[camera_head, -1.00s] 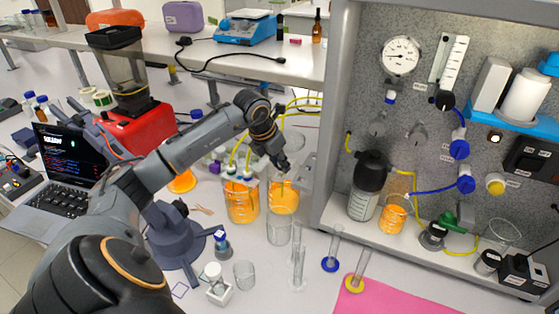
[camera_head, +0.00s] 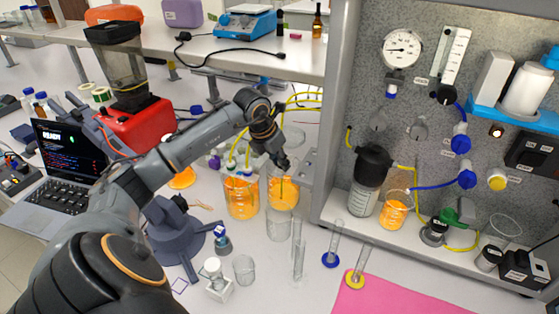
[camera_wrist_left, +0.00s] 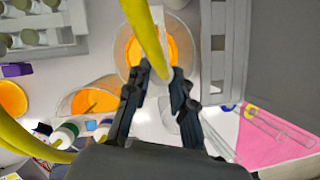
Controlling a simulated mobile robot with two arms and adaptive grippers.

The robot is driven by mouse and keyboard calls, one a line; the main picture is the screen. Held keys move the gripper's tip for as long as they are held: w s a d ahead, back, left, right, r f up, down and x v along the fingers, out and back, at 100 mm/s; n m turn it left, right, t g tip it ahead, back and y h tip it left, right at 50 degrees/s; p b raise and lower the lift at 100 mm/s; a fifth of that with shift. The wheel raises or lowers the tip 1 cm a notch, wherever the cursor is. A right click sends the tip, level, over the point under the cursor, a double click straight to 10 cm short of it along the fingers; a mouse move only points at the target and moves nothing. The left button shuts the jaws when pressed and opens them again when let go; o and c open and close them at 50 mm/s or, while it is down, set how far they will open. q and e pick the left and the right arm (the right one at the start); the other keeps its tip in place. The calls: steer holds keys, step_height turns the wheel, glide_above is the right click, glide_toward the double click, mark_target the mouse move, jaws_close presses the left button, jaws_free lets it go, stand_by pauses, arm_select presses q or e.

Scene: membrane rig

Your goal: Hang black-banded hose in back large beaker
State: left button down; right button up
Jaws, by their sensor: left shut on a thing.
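My left gripper (camera_head: 284,168) is shut on a yellow hose (camera_wrist_left: 146,38). It is above a large beaker of orange liquid (camera_head: 283,196), the right one of two orange-filled vessels. In the left wrist view, the hose runs between the fingers (camera_wrist_left: 160,82), with the orange-filled beaker (camera_wrist_left: 120,52) below. A thin dark line shows inside that beaker in the head view; I cannot tell whether it is the hose's end. The hose's black band cannot be made out. My right gripper is not in view.
The other orange-filled vessel (camera_head: 241,200), with yellow hoses, stands close on the left. An empty beaker (camera_head: 279,229) and glass cylinders (camera_head: 299,258) stand in front. The grey rig's side wall (camera_head: 327,130) rises close on the right. A pink mat (camera_head: 420,297) lies at the front right.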

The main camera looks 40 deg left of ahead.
arm_select(q)
steer(key=c, duration=1.1)
jaws_free()
steer(key=shift+f, duration=0.15)
steer(key=shift+r, duration=0.25)
steer(key=v, duration=1.1)
steer(key=shift+s+r, duration=0.1)
steer(key=shift+r, duration=0.15)
